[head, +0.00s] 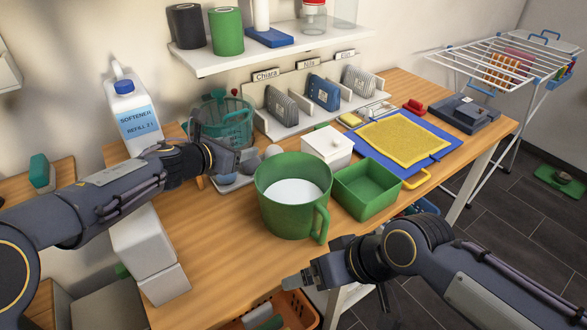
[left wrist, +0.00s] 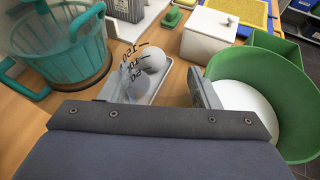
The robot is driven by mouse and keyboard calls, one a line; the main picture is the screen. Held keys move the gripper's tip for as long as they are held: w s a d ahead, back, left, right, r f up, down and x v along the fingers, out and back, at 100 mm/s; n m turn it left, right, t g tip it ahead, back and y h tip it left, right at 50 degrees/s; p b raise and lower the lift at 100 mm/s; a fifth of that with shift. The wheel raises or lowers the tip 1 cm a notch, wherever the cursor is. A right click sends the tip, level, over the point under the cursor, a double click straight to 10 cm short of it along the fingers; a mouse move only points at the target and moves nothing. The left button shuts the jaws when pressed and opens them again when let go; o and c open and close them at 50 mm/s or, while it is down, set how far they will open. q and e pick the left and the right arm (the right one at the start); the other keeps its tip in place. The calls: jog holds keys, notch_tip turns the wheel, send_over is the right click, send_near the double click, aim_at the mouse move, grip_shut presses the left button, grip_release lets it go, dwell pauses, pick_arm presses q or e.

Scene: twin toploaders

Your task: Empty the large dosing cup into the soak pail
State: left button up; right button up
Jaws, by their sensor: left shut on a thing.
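My left gripper (head: 236,160) is closed around a see-through cup with black graduation marks, the large dosing cup (left wrist: 133,68), seen between the fingers in the left wrist view. The clear walls make its contents and exact tilt hard to tell. The green soak pail (head: 292,170) stands upright on the table with a wide white surface inside and its handle at the front right. It also shows in the left wrist view (left wrist: 285,78), just right of my left gripper. My right gripper (head: 296,281) is empty in front of the pail, low at the table's front edge; its finger gap cannot be made out.
Behind my left gripper are a teal basket (head: 236,128) and pale balls (head: 272,150) on a small tray. A softener jug (head: 133,118) is at left.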

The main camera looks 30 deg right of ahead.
aim_at(244, 128)
pick_arm(q)
notch_tip(244, 128, up, 5)
jog(key=p, duration=0.4)
dwell(0.7)
